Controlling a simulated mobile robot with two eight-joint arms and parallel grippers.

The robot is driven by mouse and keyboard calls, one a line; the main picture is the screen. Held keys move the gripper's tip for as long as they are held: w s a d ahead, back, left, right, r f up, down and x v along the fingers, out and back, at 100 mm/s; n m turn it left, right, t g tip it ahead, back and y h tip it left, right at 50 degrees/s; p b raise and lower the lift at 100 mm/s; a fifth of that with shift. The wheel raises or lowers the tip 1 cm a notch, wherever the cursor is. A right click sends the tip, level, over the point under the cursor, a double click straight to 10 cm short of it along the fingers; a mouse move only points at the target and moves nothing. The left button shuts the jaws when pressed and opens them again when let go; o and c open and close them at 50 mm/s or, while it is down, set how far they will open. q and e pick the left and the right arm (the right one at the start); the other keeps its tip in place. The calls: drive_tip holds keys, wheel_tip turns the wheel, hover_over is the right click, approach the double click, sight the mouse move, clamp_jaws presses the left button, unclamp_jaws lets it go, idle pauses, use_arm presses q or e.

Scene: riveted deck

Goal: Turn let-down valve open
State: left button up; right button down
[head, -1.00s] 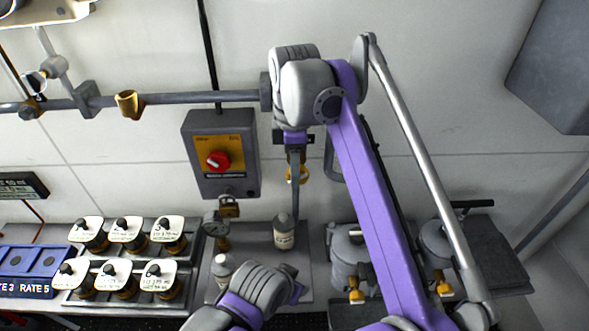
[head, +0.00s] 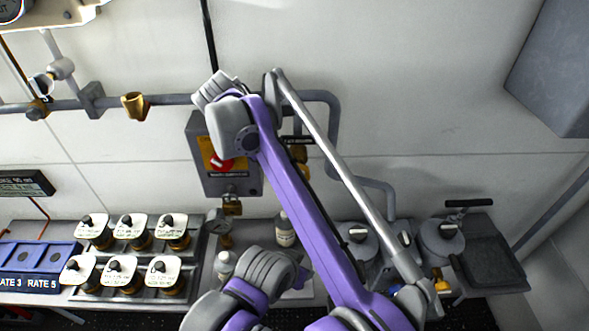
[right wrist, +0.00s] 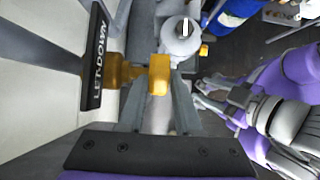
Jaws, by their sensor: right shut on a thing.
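In the right wrist view the let-down valve is a brass body (right wrist: 122,72) with a yellow-brass handle (right wrist: 159,75), beside a black plate reading LET-DOWN (right wrist: 97,58). My right gripper (right wrist: 160,88) has its two grey fingers on either side of the handle and is shut on it. In the head view my right arm covers that gripper and most of the valve; some brass (head: 300,154) shows beside the arm. My left gripper (right wrist: 207,92) shows small in the right wrist view, away from the valve; its jaw opening is unclear.
A grey box with a red knob (head: 221,163) is on the wall, partly behind my right arm. Several white-labelled knobs (head: 132,226), a bottle (head: 285,232) and grey canisters (head: 441,240) stand on the bench below. A pipe (head: 170,99) runs along the wall.

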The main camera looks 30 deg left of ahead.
drive_tip(key=shift+a+f+t+h, duration=0.15)
drive_tip(key=shift+t+h, duration=0.4)
drive_tip(key=shift+h, duration=0.3)
drive_tip(key=shift+d+f+t+h, duration=0.1)
drive_tip(key=shift+t+h, duration=0.45)
drive_tip(key=shift+h, duration=0.3)
drive_tip(key=c, duration=0.6)
unclamp_jaws()
use_arm(q)
drive_tip(key=shift+a, duration=0.1)
use_arm(e)
drive_tip(key=shift+r, duration=0.1)
